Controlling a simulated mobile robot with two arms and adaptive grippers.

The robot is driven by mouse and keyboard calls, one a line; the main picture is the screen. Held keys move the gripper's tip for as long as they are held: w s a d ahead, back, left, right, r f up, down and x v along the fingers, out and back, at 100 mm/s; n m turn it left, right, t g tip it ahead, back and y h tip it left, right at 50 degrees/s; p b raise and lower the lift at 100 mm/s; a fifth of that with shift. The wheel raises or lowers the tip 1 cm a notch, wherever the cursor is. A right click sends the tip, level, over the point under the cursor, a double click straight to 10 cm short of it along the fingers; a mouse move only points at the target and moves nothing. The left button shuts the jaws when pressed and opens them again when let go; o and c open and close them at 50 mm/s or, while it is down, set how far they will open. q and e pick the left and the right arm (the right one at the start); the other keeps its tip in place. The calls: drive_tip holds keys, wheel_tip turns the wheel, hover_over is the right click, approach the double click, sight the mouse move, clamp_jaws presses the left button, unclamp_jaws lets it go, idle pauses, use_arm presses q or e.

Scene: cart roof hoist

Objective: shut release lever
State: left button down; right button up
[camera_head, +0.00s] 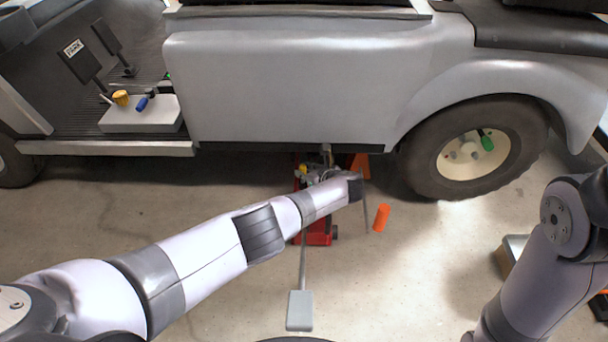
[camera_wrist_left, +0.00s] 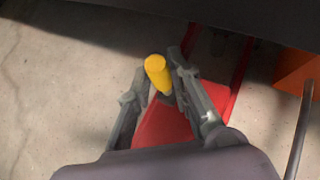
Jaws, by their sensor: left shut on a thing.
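A red floor jack (camera_head: 319,237) stands on the floor under the cart's side sill; it also shows in the left wrist view (camera_wrist_left: 165,128). Its release lever has a yellow end (camera_wrist_left: 157,70), a small yellow spot in the head view (camera_head: 303,168). My left gripper (camera_wrist_left: 158,88) is shut on the lever, with one finger on each side just below the yellow end. In the head view my left arm and wrist hide much of the jack. My right arm shows at the right, but its gripper is out of view.
The silver cart (camera_head: 290,85) overhangs the jack, with its wheel (camera_head: 475,150) to the right. A grey pedal (camera_head: 300,311) on a rod extends toward me. A small orange cylinder (camera_head: 381,217) stands right of the jack. Bare floor lies to the left.

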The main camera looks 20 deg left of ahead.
idle(0.4)
use_arm(q)
drive_tip(key=c, duration=1.4)
unclamp_jaws()
drive_tip(key=shift+c, duration=0.2)
drive_tip(key=shift+s+d+r, duration=0.15)
drive_tip(key=shift+s+d, duration=0.1)
drive_tip(key=shift+d, duration=0.15)
drive_tip(key=v, duration=1.1)
drive_tip(key=shift+s, duration=0.1)
